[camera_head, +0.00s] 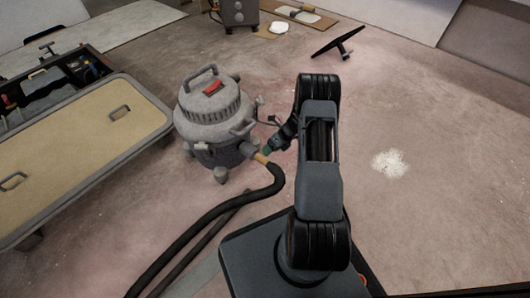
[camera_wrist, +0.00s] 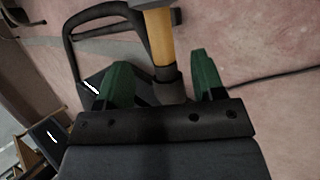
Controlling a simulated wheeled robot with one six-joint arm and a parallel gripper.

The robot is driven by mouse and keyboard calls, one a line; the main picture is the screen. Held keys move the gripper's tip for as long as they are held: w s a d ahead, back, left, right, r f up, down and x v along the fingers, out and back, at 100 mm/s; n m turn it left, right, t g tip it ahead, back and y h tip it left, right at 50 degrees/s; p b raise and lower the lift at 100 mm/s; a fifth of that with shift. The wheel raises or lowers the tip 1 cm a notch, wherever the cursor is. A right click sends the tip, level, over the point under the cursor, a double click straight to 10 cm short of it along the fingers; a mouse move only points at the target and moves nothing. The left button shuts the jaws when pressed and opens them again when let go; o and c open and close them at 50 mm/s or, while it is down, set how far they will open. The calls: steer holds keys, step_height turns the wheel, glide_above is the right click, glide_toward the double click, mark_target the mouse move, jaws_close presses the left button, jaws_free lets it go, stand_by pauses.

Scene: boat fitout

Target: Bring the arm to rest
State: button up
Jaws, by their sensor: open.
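My arm rises from its dark base and bends over in the middle of the head view. My gripper (camera_head: 266,152) is at the left of the arm, close beside the grey vacuum (camera_head: 213,108) at its hose port. In the wrist view my gripper (camera_wrist: 160,72) shows two green fingers spread apart. The tan hose cuff (camera_wrist: 160,38) with its dark end lies in line between the fingers, with gaps on both sides. It also shows in the head view as a tan cuff (camera_head: 261,158) on the black hose.
The black hose (camera_head: 230,205) curves along the floor to the lower left. A tan-topped cart (camera_head: 70,165) stands at the left with an open tool tray (camera_head: 62,82). A black T-shaped object (camera_head: 337,44) and a white powder patch (camera_head: 389,163) are on otherwise clear floor to the right.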

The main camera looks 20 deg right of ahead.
steer(key=p+v, duration=0.2)
steer(key=v, duration=0.5)
steer(key=shift+r, duration=0.15)
steer(key=s+a+r+n+h+p, duration=0.1)
steer(key=a+r+n+p, duration=0.35)
steer(key=r, duration=0.85)
steer(key=s+a+r+n+h+p, duration=0.1)
steer(key=s+a+r+n+p, duration=0.1)
steer(key=r+n+p, duration=0.8)
steer(key=s+a+r+n+h+p, duration=0.1)
steer(key=a+r+p, duration=0.3)
steer(key=r, duration=1.2)
steer(key=s+a+r+n+h+p, duration=0.1)
steer(key=s+a+r+n+p, duration=0.1)
steer(key=s+r+n+p, duration=0.3)
steer(key=s+a+r+n+t+h+p, duration=0.1)
steer(key=s+r+n+p, duration=0.4)
steer(key=r, duration=0.8)
steer(key=s+a+r+n+t+h+p, duration=0.1)
steer(key=s+a+r+n+h+p, duration=0.1)
steer(key=s+r+n+p, duration=0.3)
step_height(320, 180, up, 4)
steer(key=a+n+p, duration=0.1)
steer(key=n+p, duration=0.1)
steer(key=shift+r+p, duration=0.2)
steer(key=shift+p, duration=0.2)
